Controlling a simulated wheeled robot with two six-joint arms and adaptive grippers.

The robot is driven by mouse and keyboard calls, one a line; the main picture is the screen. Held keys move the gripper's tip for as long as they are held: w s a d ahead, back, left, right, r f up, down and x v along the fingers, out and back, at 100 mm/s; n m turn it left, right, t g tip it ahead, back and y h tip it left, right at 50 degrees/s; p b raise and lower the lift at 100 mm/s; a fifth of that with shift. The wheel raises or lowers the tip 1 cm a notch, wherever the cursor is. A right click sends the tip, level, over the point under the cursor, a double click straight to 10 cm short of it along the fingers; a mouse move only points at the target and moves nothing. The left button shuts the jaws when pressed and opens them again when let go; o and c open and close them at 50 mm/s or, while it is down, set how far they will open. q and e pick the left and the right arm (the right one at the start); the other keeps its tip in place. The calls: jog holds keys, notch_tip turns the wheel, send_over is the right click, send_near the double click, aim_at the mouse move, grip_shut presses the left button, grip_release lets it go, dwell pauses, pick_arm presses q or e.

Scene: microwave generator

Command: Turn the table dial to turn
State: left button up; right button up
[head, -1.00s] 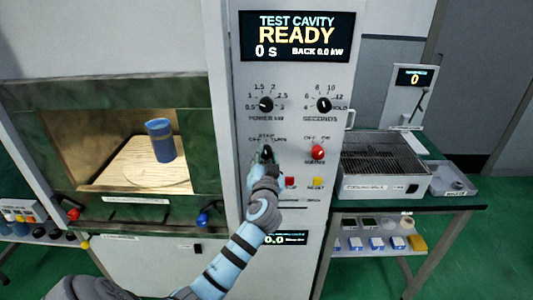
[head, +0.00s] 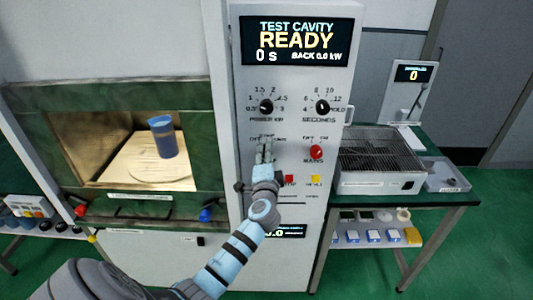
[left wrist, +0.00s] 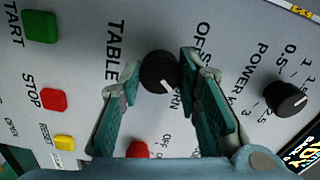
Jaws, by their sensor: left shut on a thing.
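The table dial (left wrist: 159,72) is a round black knob on the white control panel, with "TABLE" printed beside it. A pale mark on it faces the lower right in the left wrist view, toward the partly covered label ending in "RN". My left gripper (left wrist: 159,75) has one finger on each side of the knob and is shut on it. In the head view my left gripper (head: 265,150) is at the panel and hides the dial. My right gripper is not in view.
The power knob (head: 266,106) and seconds knob (head: 323,106) sit above, and a red knob (head: 316,152) sits to the right. Red and yellow (head: 315,179) buttons are below. The display (head: 296,40) reads READY. A blue cup (head: 163,137) stands in the lit cavity at left.

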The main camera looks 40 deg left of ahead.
pick_arm(q)
jog(key=shift+m, duration=0.6)
jog(key=o, duration=1.1)
jog(key=shift+o, duration=0.2)
jog(key=v, duration=1.2)
jog(key=shift+w, duration=0.1)
jog(key=shift+d, duration=0.1)
